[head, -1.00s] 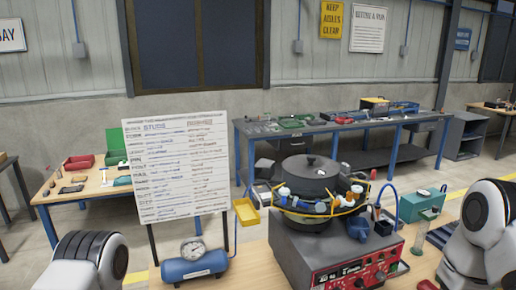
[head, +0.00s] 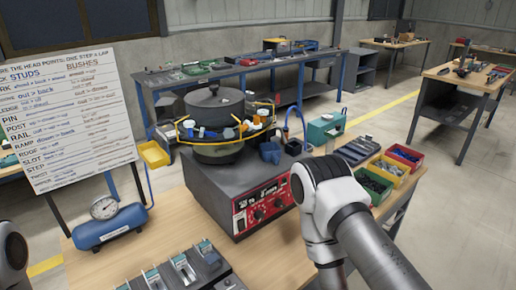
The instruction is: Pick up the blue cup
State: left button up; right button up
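A small blue cup-like thing (head: 270,153) sits at the right side of the bowl feeder (head: 216,110), on or just above its grey base. It is too small to make out its opening or handle. A darker blue funnel-shaped thing (head: 293,148) is just right of it, and I cannot tell for sure which is the cup. Small blue, white and orange pieces sit around the bowl's rim. My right arm comes in at the lower right, in front of and to the right of the feeder. Only a piece of my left arm shows at the left edge. Neither gripper's fingers show.
A control box with a red panel (head: 262,202) carries the bowl. A blue air tank with gauge (head: 110,228), a yellow tray (head: 154,154) and a rack of slotted fixtures (head: 186,270) are nearby. Red, yellow and green bins (head: 404,156) and a teal box (head: 325,129) stand to the right.

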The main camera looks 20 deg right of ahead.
aim_at(272, 155)
jog(key=i+l, duration=0.1)
jog(key=l, duration=0.55)
jog(key=i+l, duration=0.1)
jog(key=l, duration=0.6)
jog(key=l+u, duration=0.1)
jog(key=l, duration=0.55)
jog(key=i, duration=0.05)
